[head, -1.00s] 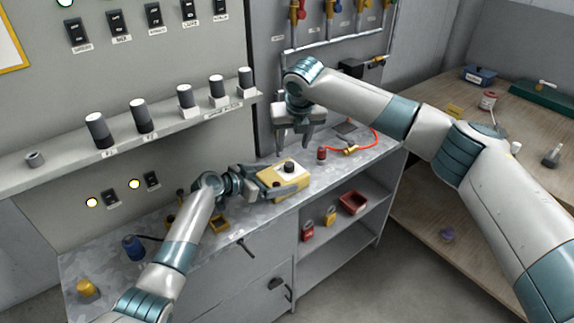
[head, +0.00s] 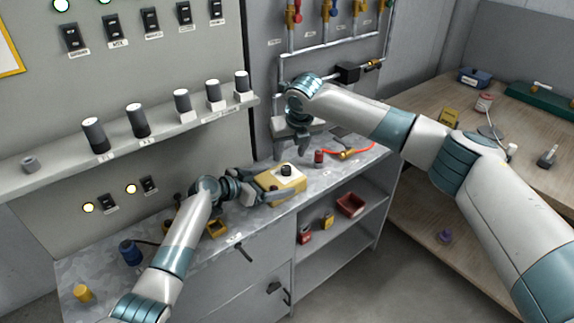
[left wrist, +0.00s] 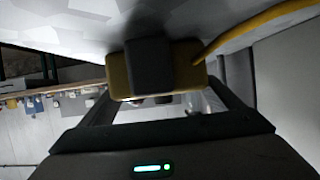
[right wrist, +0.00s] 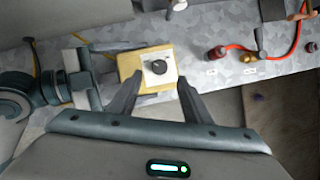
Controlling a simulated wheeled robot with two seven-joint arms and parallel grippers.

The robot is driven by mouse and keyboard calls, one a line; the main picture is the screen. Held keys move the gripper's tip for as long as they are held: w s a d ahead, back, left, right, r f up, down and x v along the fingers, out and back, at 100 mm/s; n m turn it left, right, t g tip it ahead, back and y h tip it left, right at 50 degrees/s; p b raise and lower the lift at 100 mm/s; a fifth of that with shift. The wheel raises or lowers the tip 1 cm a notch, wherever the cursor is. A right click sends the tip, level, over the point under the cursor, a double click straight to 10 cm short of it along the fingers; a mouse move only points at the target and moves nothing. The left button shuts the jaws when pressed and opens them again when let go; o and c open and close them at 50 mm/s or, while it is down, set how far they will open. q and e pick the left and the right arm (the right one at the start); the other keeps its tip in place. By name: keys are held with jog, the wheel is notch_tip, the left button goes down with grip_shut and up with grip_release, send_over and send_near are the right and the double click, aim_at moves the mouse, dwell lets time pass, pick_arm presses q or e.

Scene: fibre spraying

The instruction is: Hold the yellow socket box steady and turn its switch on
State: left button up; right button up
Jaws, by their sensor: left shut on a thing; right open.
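The yellow socket box (head: 285,190) sits on the grey metal bench. A white plate with a round black switch knob (head: 286,170) is on its top. The box also shows in the right wrist view (right wrist: 150,88), with the knob (right wrist: 159,67) facing that camera, and in the left wrist view (left wrist: 190,75). My left gripper (head: 276,190) is shut on the box from its left side. My right gripper (head: 291,143) is open and empty, pointing down above and behind the box. In the right wrist view its fingers (right wrist: 152,92) frame the box, apart from the knob.
A red cylinder (head: 319,157) and a red hose (head: 362,151) with a brass fitting lie right of the box. A blue container (head: 130,252) and a yellow cylinder (head: 83,293) stand at the bench's left end. A shelf of capped cylinders (head: 137,122) runs above.

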aim_at(286, 167)
jog(key=x, duration=0.8)
jog(key=c, duration=1.1)
